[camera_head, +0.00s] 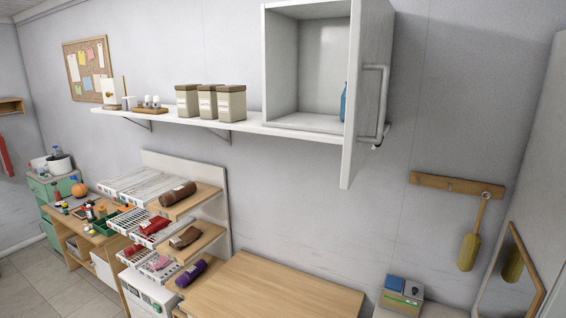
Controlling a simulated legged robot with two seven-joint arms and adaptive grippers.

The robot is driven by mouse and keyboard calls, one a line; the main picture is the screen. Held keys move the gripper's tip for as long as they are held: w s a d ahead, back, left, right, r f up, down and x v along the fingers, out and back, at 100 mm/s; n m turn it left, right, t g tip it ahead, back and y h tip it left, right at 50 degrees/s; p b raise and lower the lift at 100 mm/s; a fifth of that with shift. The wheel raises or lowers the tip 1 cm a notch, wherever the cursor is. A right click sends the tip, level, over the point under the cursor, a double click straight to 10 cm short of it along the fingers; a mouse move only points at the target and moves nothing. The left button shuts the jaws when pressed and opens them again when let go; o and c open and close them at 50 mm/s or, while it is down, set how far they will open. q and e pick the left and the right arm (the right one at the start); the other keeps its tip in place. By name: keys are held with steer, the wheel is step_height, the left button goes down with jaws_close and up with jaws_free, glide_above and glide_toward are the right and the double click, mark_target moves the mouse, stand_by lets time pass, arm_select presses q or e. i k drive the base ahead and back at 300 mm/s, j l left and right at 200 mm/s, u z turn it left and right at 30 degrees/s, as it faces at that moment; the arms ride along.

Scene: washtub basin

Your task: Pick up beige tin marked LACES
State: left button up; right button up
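Three beige tins with dark brown lids stand side by side on the white wall shelf (250,125). They are the left tin (187,103), the middle tin (207,104) and the right tin (231,106). Each has print on its front, but it is too small to read, so I cannot tell which one is marked LACES. The tins are upright and stand close together, left of the open cabinet. Neither of my grippers shows in the view.
An open white cabinet (318,62) stands at the shelf's right end, its door (366,85) swung outward with a bar handle. A blue bottle (344,101) is partly hidden by the door. Below are a mostly bare wooden tabletop (275,290) and tiered racks with rolled cloths (178,194).

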mark_target(208, 93)
steer(key=i+j, duration=0.55)
steer(key=j, duration=0.15)
steer(key=i+j, duration=0.6)
steer(key=j, duration=0.15)
